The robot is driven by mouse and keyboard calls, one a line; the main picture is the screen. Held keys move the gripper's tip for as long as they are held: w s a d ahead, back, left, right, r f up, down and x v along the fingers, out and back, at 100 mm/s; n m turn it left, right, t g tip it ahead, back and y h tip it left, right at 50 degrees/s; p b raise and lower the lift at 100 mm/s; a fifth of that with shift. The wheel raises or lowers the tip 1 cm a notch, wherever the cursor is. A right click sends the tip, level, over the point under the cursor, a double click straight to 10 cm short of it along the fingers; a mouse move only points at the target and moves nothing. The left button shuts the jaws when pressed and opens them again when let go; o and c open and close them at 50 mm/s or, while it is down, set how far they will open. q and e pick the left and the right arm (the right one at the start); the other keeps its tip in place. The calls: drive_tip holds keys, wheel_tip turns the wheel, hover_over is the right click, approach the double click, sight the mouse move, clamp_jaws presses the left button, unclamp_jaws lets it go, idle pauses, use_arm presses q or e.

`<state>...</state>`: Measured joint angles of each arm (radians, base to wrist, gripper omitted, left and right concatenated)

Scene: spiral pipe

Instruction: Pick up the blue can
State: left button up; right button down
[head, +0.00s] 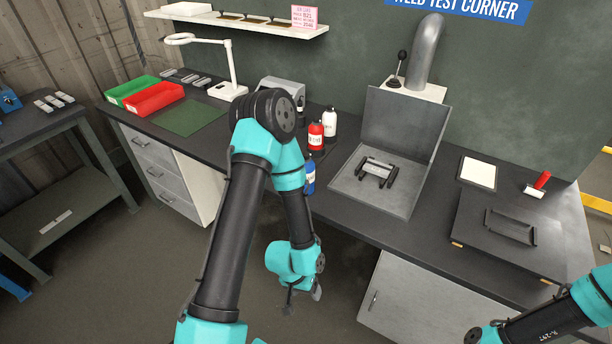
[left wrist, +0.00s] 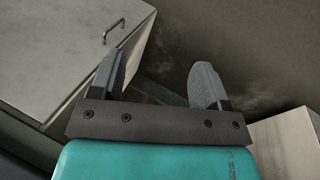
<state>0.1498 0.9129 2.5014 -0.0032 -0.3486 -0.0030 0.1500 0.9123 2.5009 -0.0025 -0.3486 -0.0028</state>
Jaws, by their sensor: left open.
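The blue can (head: 309,175) stands upright on the dark bench, near its front edge, just right of my left arm, which partly hides it. My left gripper (head: 302,294) hangs below the bench top in front of the cabinets, well under the can and apart from it. In the left wrist view my left gripper (left wrist: 162,85) shows two separated fingers with nothing between them. The can is not in the left wrist view. My right arm enters at the lower right of the head view; its gripper is out of the picture.
A red can (head: 316,136) and a white can (head: 330,124) stand behind the blue one. A metal tray with a black fixture (head: 378,173) lies to the right. A desk lamp (head: 229,90) and red bin (head: 154,98) stand left. A cabinet (left wrist: 75,50) is close to the left gripper.

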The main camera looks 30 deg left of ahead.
use_arm(q)
drive_tip(key=shift+o, duration=0.2)
drive_tip(key=o, duration=0.4)
drive_tip(key=shift+c, duration=0.2)
